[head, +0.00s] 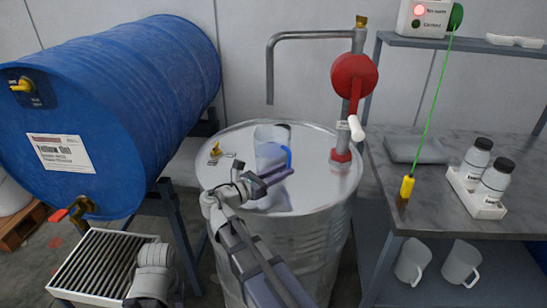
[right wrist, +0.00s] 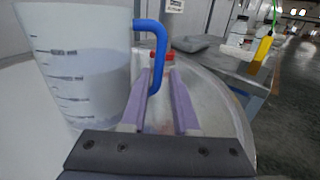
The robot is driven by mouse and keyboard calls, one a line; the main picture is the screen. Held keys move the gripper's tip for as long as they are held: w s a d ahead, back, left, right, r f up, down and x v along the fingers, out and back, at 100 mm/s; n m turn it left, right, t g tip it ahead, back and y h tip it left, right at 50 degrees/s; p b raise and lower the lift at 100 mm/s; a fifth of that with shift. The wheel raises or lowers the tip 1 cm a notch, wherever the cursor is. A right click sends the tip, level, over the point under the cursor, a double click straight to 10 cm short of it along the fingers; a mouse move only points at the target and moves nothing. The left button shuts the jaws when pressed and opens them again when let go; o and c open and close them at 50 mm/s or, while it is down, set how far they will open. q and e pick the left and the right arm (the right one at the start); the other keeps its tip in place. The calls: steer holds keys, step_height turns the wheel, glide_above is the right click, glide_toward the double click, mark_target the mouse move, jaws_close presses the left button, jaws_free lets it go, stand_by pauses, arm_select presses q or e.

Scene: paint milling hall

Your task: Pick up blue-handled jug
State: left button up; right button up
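The blue-handled jug (head: 268,138) is clear with measuring marks and stands upright on the drum's lid. Its blue handle (head: 288,157) faces right. My right gripper (head: 275,178) is at the handle, in front of the jug. In the right wrist view the jug body (right wrist: 80,60) fills the left side. There the handle (right wrist: 155,65) hangs down between the two purple fingers, nearer the left finger. A gap shows between the fingers (right wrist: 163,100), so the gripper is open. Whether a finger touches the handle is unclear. My left gripper is not visible.
The jug's steel drum (head: 310,205) carries a pump with a red head (head: 354,76) at right. A blue drum (head: 110,100) lies at left above a grating (head: 95,270). At right, a bench (head: 450,215) holds white bottles (head: 476,158); grey jugs (head: 461,262) stand below.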

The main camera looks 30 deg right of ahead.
steer(key=shift+w+d+f+b, duration=0.1)
steer(key=shift+w+d, duration=0.15)
steer(key=shift+d, duration=0.75)
steer(key=shift+w+d+f+b, duration=0.1)
steer(key=shift+w+d, duration=0.2)
steer(key=shift+d, duration=0.65)
steer(key=shift+w+d+f+b, duration=0.1)
steer(key=shift+w+d, duration=0.15)
steer(key=shift+d, duration=0.75)
steer(key=shift+c, duration=0.3)
jaws_close()
